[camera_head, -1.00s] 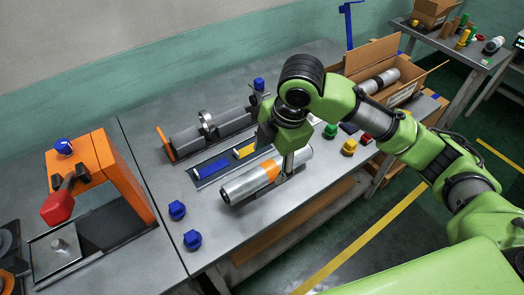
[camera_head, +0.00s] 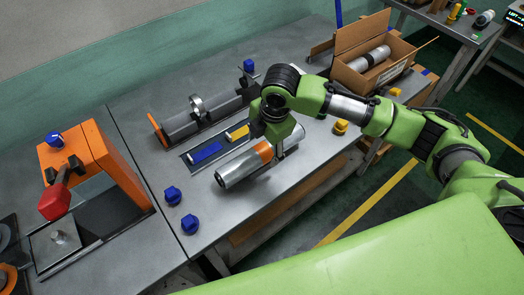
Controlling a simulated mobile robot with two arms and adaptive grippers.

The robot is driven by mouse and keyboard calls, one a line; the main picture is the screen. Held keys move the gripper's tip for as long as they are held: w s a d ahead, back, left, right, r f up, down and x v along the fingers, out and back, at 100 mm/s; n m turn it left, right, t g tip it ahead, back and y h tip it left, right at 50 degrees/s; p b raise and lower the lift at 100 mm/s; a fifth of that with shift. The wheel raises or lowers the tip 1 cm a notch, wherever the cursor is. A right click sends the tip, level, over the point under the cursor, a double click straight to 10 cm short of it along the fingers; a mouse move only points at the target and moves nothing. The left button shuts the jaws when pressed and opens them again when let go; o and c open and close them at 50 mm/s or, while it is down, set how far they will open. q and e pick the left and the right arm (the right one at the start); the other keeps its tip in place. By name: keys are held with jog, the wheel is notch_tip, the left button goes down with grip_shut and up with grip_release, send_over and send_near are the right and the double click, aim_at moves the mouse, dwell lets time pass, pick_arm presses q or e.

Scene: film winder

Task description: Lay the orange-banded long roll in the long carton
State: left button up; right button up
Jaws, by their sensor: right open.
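The long roll (camera_head: 237,172) is silver with an orange band (camera_head: 263,151) around its middle. It lies on the grey workbench in front of the blue and yellow strips. My right gripper (camera_head: 277,152) is open, pointing down over the roll just right of the orange band. One finger shows at the roll's near side; the other is hidden. The gripper and arm cover part of the roll's far end. The long carton (camera_head: 370,84) stands open at the bench's far right, flaps up, with a silver roll (camera_head: 371,58) inside. My left gripper is not in view.
A grey winder (camera_head: 182,127) with a ring stands behind the roll. An orange press (camera_head: 105,165) with a red knob stands at left.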

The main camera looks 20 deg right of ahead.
jog(key=shift+w+f, duration=0.25)
jog(key=shift+f, duration=1.15)
jog(key=c, duration=1.5)
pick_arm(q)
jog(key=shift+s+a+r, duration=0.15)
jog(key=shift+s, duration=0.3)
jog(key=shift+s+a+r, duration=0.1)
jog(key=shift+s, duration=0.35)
pick_arm(e)
jog(key=shift+w, duration=0.1)
jog(key=shift+c, duration=0.7)
jog(key=shift+r, duration=0.15)
